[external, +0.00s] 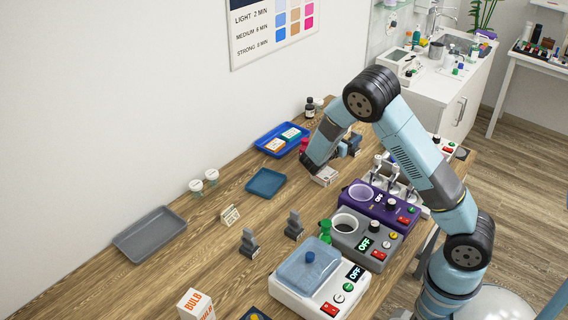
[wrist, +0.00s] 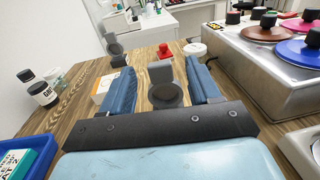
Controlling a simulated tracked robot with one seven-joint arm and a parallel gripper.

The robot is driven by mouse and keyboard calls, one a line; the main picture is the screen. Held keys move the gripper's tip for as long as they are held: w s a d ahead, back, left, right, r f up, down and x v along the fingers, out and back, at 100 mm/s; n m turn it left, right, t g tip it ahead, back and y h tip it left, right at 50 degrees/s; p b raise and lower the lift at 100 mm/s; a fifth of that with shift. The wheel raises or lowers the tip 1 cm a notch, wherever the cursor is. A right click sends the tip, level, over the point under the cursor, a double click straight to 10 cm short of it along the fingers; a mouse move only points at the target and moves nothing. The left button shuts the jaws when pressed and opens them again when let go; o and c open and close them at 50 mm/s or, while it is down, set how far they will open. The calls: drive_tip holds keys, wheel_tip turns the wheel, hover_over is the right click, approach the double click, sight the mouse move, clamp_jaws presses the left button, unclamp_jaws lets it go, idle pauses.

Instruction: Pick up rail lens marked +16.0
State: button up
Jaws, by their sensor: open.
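My gripper (wrist: 160,78) is open in the wrist view, with one blue finger on each side of a grey rail lens (wrist: 165,95) that has a round ring and an upright block. I cannot tell whether the fingers touch it. A second grey rail lens (wrist: 115,50) stands farther off to the left. In the external view my gripper (external: 348,146) is low over the table's far part, largely hidden by my arm. Two grey rail lenses, one at the left (external: 249,243) and one at the right (external: 294,226), stand on the near table. No lens marking is readable.
A blue tray (external: 263,146) with small boxes lies left of my gripper. Dark bottles (wrist: 42,94) and a white-and-orange box (wrist: 101,90) are at left in the wrist view. A metal device (wrist: 255,65) with coloured lids stands close at right. A red object (wrist: 165,52) is beyond.

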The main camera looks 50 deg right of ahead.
sight(354, 134)
drive_tip(key=shift+s+d+f, duration=0.1)
drive_tip(key=shift+d, duration=1.3)
drive_tip(key=shift+s+d+f, duration=0.1)
drive_tip(key=shift+d, duration=1.25)
drive_tip(key=shift+c, duration=0.2)
clamp_jaws()
